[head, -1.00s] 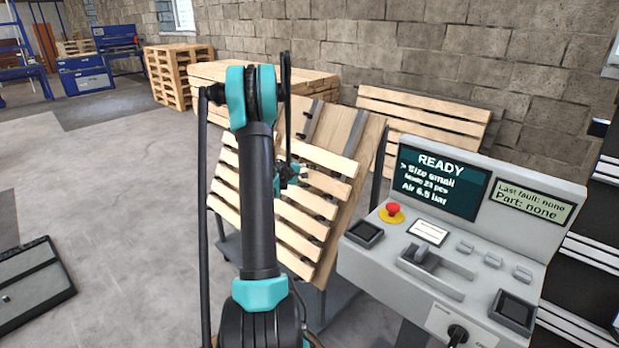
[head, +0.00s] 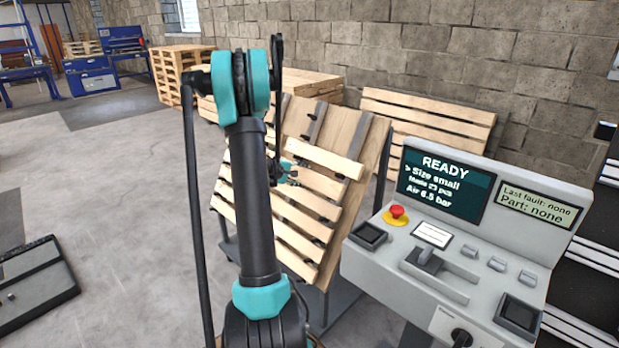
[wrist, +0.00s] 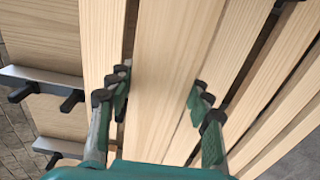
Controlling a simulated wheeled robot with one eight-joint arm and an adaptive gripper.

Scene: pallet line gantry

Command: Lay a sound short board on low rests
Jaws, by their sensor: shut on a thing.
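A tilted wooden rack panel (head: 348,140) stands behind my arm in the head view, with several pale short boards (head: 305,215) lying across it in rows. My gripper (head: 285,172) is at the upper rows. In the wrist view my gripper (wrist: 160,95) has its fingers on both sides of a pale board (wrist: 165,50) and is shut on it. That board seems to be the uppermost one in the head view (head: 325,157). Its face looks clean where visible. Grey rails with black peg rests (wrist: 72,101) show at the left in the wrist view. My arm hides part of the rack.
A control console (head: 450,250) reading READY and "Size small" stands close at the right. Stacked pallets (head: 180,70) and a slatted panel (head: 430,120) stand by the brick wall. A dark flat case (head: 35,285) lies at the left. The floor between is clear.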

